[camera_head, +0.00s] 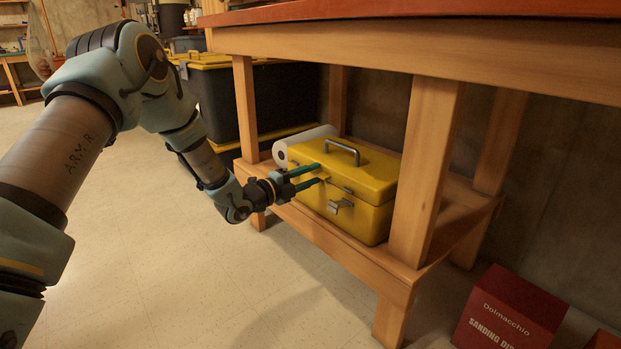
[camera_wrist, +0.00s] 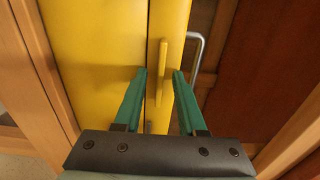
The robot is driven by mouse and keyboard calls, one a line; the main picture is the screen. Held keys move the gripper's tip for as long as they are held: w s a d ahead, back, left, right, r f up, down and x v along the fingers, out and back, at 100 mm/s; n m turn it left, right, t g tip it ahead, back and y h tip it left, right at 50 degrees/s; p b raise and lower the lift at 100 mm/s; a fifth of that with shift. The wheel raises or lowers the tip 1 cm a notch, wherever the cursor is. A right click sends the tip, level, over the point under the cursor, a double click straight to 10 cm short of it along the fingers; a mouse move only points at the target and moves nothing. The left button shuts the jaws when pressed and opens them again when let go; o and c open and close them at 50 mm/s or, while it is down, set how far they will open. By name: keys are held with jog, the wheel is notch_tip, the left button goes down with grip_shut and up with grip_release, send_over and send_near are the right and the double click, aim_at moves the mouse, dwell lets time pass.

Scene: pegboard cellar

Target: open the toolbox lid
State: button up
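The yellow toolbox (camera_head: 362,208) sits on the lower shelf of a wooden workbench with its lid (camera_head: 365,175) closed. A metal carry handle (camera_head: 342,151) is on top of the lid, and a silver latch (camera_head: 340,207) is on the front. My gripper (camera_head: 319,174) is at the front-left of the box near the lid seam, its teal fingers apart. In the wrist view the toolbox (camera_wrist: 95,60) appears turned sideways, and a raised yellow tab (camera_wrist: 163,70) lies between the open fingertips (camera_wrist: 159,75). I cannot tell whether the fingers touch it.
A white paper roll (camera_head: 300,146) lies behind the toolbox. A bench leg (camera_head: 425,175) stands close to its right, another (camera_head: 245,110) to its left. The tabletop (camera_head: 420,45) overhangs above. A red box (camera_head: 512,310) stands on the floor at right; floor at left is clear.

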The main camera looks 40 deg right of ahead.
jog(key=shift+c, duration=0.3)
grip_shut()
dwell(1.1)
